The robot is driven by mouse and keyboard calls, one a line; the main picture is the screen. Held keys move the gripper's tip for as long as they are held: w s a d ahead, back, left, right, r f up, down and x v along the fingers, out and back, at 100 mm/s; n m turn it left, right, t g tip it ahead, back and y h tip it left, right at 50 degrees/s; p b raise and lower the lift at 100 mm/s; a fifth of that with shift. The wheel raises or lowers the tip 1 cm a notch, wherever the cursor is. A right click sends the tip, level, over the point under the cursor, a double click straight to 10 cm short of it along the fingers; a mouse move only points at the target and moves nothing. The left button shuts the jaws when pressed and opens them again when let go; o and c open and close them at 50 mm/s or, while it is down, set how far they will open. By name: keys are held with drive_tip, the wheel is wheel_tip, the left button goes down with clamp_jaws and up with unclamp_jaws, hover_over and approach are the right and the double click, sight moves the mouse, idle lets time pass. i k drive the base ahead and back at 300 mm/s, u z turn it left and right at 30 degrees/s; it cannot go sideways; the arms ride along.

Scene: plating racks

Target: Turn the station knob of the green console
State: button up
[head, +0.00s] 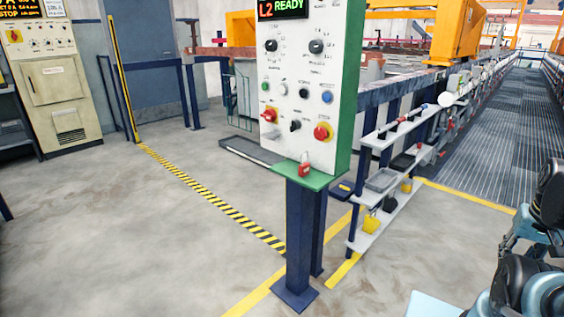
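The green console (346,90) stands upright on blue posts in the middle of the head view. Its white front panel (296,74) faces me at an angle. Two black round knobs sit high on the panel, a left knob (271,45) and a right knob (316,46). Their labels are too small to read, so I cannot tell which is the station knob. Lower down are several small buttons, a red switch (270,115), a black selector (295,125) and a red mushroom button (321,132). Only links of my arm show at the lower right, apart from the console; my gripper is not visible.
A red padlock (305,169) hangs at the console's lower edge. White shelves (383,222) with small items stand close to its right. A beige cabinet (50,85) stands far left. The floor left of and before the console is open, with a yellow-black stripe (205,193).

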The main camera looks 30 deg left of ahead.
sight(270, 45)
drive_tip(key=u, duration=1.65)
drive_tip(key=k, duration=1.15)
drive_tip(key=u, duration=0.9)
drive_tip(key=i, duration=1.6)
drive_tip(key=z, duration=0.05)
